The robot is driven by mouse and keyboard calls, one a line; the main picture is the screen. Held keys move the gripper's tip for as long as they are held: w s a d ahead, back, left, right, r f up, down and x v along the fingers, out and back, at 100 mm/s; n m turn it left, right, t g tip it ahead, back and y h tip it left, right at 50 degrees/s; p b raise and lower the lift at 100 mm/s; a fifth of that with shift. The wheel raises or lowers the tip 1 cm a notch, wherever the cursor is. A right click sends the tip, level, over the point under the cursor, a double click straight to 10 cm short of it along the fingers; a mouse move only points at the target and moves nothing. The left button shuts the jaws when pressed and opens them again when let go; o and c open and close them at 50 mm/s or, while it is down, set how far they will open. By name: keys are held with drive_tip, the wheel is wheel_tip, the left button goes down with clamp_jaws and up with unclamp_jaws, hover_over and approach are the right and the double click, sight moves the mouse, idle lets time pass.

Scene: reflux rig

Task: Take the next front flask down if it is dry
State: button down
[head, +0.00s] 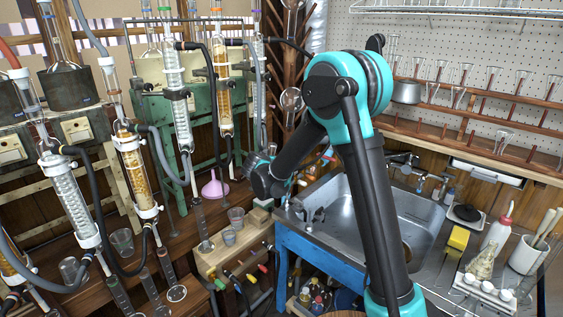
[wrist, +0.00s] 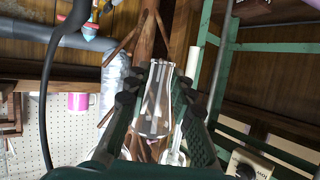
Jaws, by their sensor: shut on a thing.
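In the wrist view a clear glass flask (wrist: 155,115) sits between the two dark fingers of my gripper (wrist: 157,90), which is shut on it. Its walls look clear; I cannot tell whether any drops are inside. In the head view my gripper (head: 262,178) is low at the left edge of the sink, and the held flask cannot be made out there. The wooden peg rack (head: 275,60) stands behind my gripper. A round glass flask (head: 291,99) hangs on it, and another glass piece (head: 291,20) hangs higher.
Reflux columns (head: 222,85) with hoses crowd the left. The steel sink (head: 415,215) lies to the right, behind my arm. A pink funnel (head: 215,188) and small beakers (head: 236,217) are near my gripper.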

drive_tip(key=m+y, duration=0.2)
drive_tip(key=shift+a+m, duration=0.15)
drive_tip(key=shift+m, duration=0.25)
drive_tip(key=r+m+t+y, duration=0.1)
drive_tip(key=m+t, duration=0.1)
drive_tip(key=m, duration=0.5)
drive_tip(key=m+t+y, duration=0.1)
drive_tip(key=m+t, duration=0.2)
drive_tip(key=m, duration=0.4)
drive_tip(key=r+m+t+y, duration=0.1)
drive_tip(key=m+t, duration=0.1)
drive_tip(key=m, duration=0.5)
drive_tip(key=shift+a+r, duration=0.35)
drive_tip(key=shift+a, duration=0.05)
drive_tip(key=m+h, duration=0.1)
drive_tip(key=m, duration=0.2)
drive_tip(key=m+t+h, duration=0.1)
drive_tip(key=m+h, duration=0.1)
drive_tip(key=m, duration=0.1)
drive_tip(key=m+h, duration=0.1)
drive_tip(key=m, duration=0.2)
drive_tip(key=shift+d+r+t+h, duration=0.25)
drive_tip(key=shift+d+t+h, duration=0.05)
drive_tip(key=shift+d+t, duration=0.1)
drive_tip(key=shift+d+m+h, duration=0.2)
drive_tip(key=shift+m+h, duration=0.6)
drive_tip(key=shift+m, duration=0.7)
drive_tip(key=shift+d, duration=0.1)
